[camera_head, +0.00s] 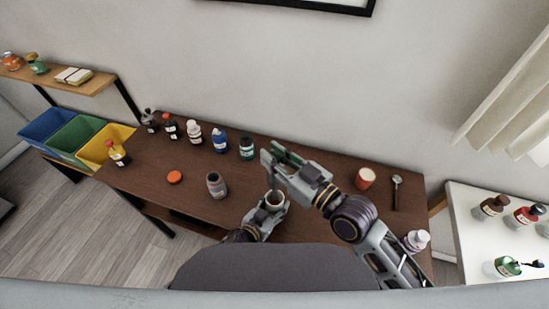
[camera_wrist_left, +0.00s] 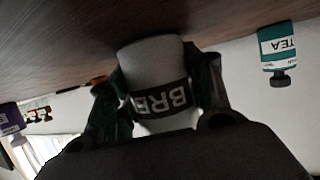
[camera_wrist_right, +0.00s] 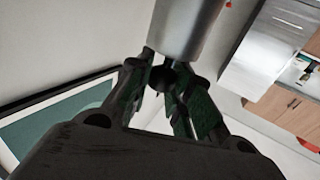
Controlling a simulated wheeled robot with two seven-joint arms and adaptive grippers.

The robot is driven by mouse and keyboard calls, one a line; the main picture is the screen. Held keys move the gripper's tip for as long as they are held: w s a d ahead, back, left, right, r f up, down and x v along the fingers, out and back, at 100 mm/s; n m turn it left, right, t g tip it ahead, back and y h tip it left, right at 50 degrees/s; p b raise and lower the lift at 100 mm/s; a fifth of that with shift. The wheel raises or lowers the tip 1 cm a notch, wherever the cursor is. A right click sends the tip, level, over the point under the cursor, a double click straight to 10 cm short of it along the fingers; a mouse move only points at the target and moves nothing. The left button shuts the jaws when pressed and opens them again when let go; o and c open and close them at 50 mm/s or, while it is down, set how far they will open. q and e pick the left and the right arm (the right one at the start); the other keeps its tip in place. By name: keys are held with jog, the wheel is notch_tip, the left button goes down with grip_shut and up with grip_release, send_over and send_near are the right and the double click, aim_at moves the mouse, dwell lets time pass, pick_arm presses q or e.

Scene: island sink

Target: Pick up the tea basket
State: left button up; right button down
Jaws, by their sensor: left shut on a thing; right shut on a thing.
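My left gripper (camera_head: 268,208) is shut on a pale cup (camera_head: 275,199) with a dark band near the table's front edge. In the left wrist view the cup (camera_wrist_left: 153,65) stands between the fingers, its band lettered "BRE". My right gripper (camera_head: 280,160) is above and just behind the cup. In the right wrist view it is shut on a small dark knob (camera_wrist_right: 161,78) at the end of a grey metal cylinder (camera_wrist_right: 186,25), which looks like the tea basket. The cylinder extends past the fingertips, its far end out of frame. In the head view I cannot clearly make it out.
A teal tea bottle (camera_head: 247,149) and several other bottles line the back of the brown table (camera_head: 290,232). A grey jar (camera_head: 216,185) and an orange lid (camera_head: 174,177) are left of the cup.

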dwell(0.6)
pick_arm(q)
jog(key=o, duration=1.2)
jog(key=shift+c, duration=0.2)
jog(key=shift+s+a, duration=0.1)
jog(key=shift+s, duration=0.05)
jog(key=shift+v, duration=5.8)
